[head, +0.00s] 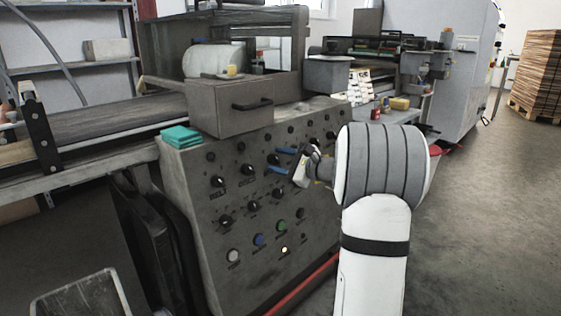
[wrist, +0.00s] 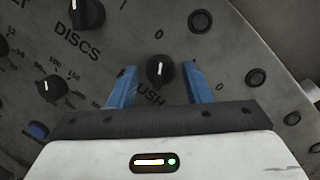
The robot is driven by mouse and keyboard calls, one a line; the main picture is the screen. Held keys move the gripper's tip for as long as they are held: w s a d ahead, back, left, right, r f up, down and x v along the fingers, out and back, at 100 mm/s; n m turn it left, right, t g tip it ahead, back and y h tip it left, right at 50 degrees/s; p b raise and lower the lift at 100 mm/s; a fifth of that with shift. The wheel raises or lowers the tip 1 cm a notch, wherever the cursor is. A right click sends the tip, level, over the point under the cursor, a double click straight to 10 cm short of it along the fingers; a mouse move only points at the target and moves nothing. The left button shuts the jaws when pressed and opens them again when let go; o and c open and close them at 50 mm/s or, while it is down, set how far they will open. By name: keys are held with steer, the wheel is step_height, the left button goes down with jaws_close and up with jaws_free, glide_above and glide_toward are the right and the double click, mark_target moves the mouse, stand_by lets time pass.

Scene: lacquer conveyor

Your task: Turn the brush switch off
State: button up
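The brush switch is a black round knob (wrist: 160,70) with a white pointer line, on the grey control panel. In the wrist view its label is partly covered and reads "USH". Its pointer looks roughly up in that view. My gripper (wrist: 159,69) is open, with one blue finger on each side of the knob and a visible gap to both. In the head view my gripper (head: 282,160) reaches the panel from the right, and the knob (head: 273,159) shows beside the fingertips. I cannot tell how deep the fingers are around it.
The panel (head: 215,265) holds several other knobs, including the discs knob (wrist: 87,13) close by, and coloured buttons such as a blue one (head: 258,240). A grey box (head: 230,108) and green cloths (head: 181,136) sit on its top. The floor at right (head: 480,230) is clear.

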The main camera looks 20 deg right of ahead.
steer(key=shift+o, duration=0.2)
steer(key=p+v, duration=0.2)
steer(key=v, duration=0.5)
steer(key=shift+s+d, duration=0.2)
steer(key=shift+s, duration=0.15)
